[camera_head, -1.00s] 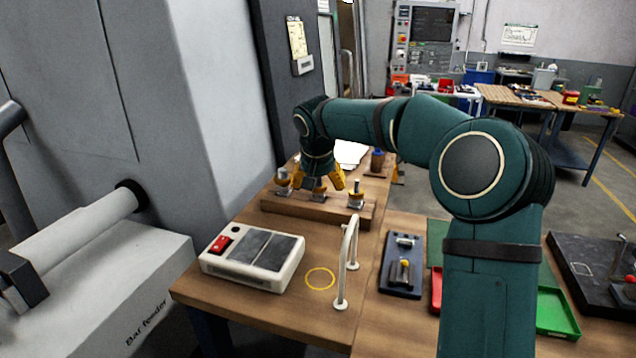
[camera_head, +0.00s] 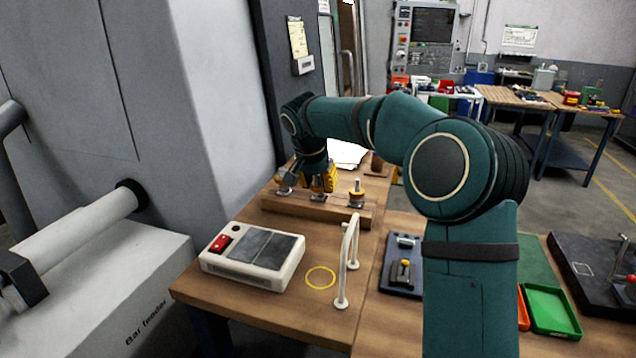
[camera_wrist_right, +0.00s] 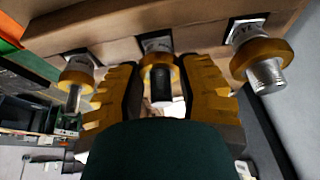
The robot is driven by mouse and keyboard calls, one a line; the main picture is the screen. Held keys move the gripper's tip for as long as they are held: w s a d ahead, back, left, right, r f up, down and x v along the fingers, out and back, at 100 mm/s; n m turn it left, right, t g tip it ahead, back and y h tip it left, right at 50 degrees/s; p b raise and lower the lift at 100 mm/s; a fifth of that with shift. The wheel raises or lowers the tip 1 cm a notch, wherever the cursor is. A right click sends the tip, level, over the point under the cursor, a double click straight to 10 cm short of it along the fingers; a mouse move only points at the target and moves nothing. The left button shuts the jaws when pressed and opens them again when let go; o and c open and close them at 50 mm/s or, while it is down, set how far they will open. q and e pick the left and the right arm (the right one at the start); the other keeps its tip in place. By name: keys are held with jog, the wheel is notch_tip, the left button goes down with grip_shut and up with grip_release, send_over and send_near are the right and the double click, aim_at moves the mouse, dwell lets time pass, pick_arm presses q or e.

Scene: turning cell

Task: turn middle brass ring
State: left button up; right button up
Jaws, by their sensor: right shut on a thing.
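Three brass rings sit on posts along a wooden block (camera_head: 275,208). The middle brass ring (camera_wrist_right: 158,61) is between the yellow fingers of my right gripper (camera_head: 320,186) and shows around a dark post in the wrist view. The right gripper (camera_wrist_right: 162,82) points down and is shut on this ring. In the head view the fingers mostly hide it. One outer ring (camera_head: 357,196) is uncovered to the right; the other (camera_head: 284,187) is at the left, partly behind the gripper. Both outer rings also show in the wrist view. My left gripper is not in view.
A white curved rail (camera_head: 349,262) stands on the table in front of the block. A box with a red switch (camera_head: 252,255) lies at the front left. A dark tray (camera_head: 403,265) and a green bin (camera_head: 551,311) are to the right. A grey machine wall rises at left.

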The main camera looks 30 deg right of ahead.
jog(key=shift+d, duration=0.1)
jog(key=o, duration=1.3)
jog(key=shift+c, duration=0.2)
jog(key=v, duration=1.2)
